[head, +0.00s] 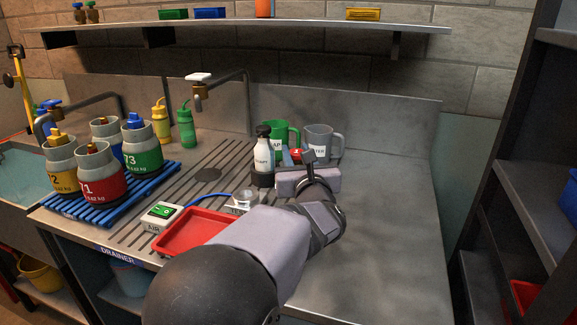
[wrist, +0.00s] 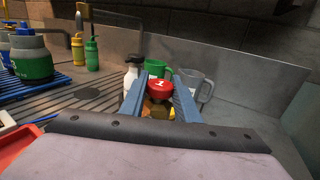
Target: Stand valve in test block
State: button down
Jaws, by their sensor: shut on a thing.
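The valve (wrist: 159,88) has a red knob marked 1 and a brass body. My gripper (wrist: 163,80) is shut on it, with one blue finger on each side. In the head view, the red knob (head: 297,153) shows just beyond my gripper (head: 296,158), and the rest of the valve is hidden. The valve's height above the counter is unclear. The test block (head: 241,204) is a small pale block on the counter, left of my gripper, with a clear part on top. My arm partly hides it and its label.
A white spray bottle (head: 263,152), green jug (head: 273,133) and grey jug (head: 320,141) stand close around my gripper. A red tray (head: 190,232) and an air switch box (head: 161,215) lie left. Several cylinders stand on a blue rack (head: 65,213). The right counter (head: 395,215) is clear.

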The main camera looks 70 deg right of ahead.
jog(key=shift+w+r+p, duration=0.15)
jog(key=shift+r+p, duration=0.4)
jog(key=shift+w+d+p, duration=0.2)
jog(key=shift+p, duration=0.45)
jog(key=w+d+f+n+t+y+p, duration=0.3)
jog(key=w+d+n+t+p, duration=0.15)
jog(key=w+p, duration=0.3)
jog(key=w+a+r+n+t+y, duration=0.4)
jog(key=w+a+r+y, duration=0.1)
jog(key=w+a+y, duration=0.1)
jog(key=shift+s+a+f+p, duration=0.1)
jog(key=shift+f+p, duration=0.1)
jog(key=shift+f, duration=1.5)
jog(key=shift+s+d+f+p, duration=0.1)
jog(key=shift+f+p, duration=0.05)
jog(key=shift+f, duration=1.55)
jog(key=shift+s+a+f+p, duration=0.1)
jog(key=shift+f+p, duration=0.1)
jog(key=shift+f, duration=1.5)
